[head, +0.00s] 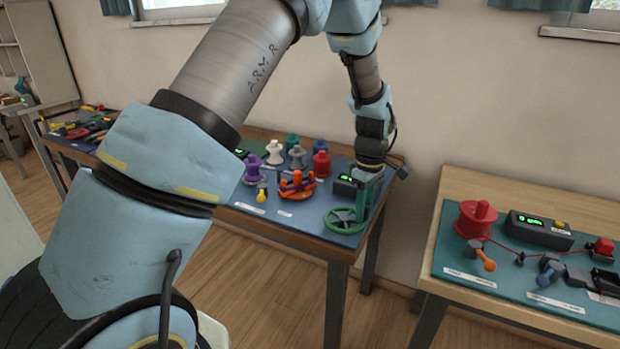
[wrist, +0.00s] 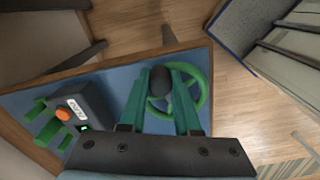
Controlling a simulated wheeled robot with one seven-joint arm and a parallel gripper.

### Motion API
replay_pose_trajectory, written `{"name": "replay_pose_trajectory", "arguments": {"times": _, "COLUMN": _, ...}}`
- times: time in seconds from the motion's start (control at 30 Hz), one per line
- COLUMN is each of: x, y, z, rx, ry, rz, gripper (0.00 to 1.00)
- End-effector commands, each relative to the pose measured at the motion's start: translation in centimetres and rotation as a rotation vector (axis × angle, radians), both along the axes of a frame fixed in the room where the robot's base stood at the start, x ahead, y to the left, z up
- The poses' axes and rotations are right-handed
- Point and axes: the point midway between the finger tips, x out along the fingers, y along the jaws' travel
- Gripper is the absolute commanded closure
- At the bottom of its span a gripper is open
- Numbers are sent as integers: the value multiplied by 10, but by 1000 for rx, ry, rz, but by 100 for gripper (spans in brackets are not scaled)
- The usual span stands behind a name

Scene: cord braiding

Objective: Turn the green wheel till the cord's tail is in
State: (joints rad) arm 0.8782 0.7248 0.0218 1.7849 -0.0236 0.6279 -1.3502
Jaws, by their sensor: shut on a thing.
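The green wheel (head: 344,221) lies flat near the right front corner of the blue mat in the head view. It also shows in the wrist view (wrist: 203,85) as a green ring with spokes. My gripper (head: 367,205) reaches down to the wheel's right side. In the wrist view my gripper (wrist: 163,82) has its two green fingers shut on the wheel's dark upright knob (wrist: 161,80). The cord and its tail cannot be made out at this station.
A dark box with a green display (head: 344,186) stands just behind the wheel; its orange button (wrist: 63,113) shows in the wrist view. Several coloured spools (head: 321,163) and an orange braiding device (head: 297,185) stand to the left. A second table (head: 437,238) stands at right, across a gap.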

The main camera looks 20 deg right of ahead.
Motion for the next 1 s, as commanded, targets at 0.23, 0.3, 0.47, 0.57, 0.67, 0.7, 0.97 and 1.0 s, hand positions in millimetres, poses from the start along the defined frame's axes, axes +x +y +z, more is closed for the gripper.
{"name": "replay_pose_trajectory", "arguments": {"times": 0.23, "x": -24, "y": 24, "z": 0, "rx": 3, "ry": 7, "rz": -2, "gripper": 100}}
{"name": "replay_pose_trajectory", "arguments": {"times": 0.3, "x": -27, "y": 32, "z": 0, "rx": 3, "ry": 9, "rz": -2, "gripper": 100}}
{"name": "replay_pose_trajectory", "arguments": {"times": 0.47, "x": -26, "y": 53, "z": 0, "rx": 6, "ry": 9, "rz": 1, "gripper": 100}}
{"name": "replay_pose_trajectory", "arguments": {"times": 0.57, "x": -22, "y": 65, "z": 0, "rx": 6, "ry": 9, "rz": 1, "gripper": 100}}
{"name": "replay_pose_trajectory", "arguments": {"times": 0.67, "x": -17, "y": 72, "z": -1, "rx": 8, "ry": 9, "rz": 2, "gripper": 100}}
{"name": "replay_pose_trajectory", "arguments": {"times": 0.7, "x": -16, "y": 74, "z": -1, "rx": 7, "ry": 8, "rz": 1, "gripper": 100}}
{"name": "replay_pose_trajectory", "arguments": {"times": 0.97, "x": -13, "y": 77, "z": -1, "rx": 7, "ry": 7, "rz": 1, "gripper": 100}}
{"name": "replay_pose_trajectory", "arguments": {"times": 1.0, "x": -13, "y": 77, "z": -1, "rx": 7, "ry": 7, "rz": 1, "gripper": 100}}
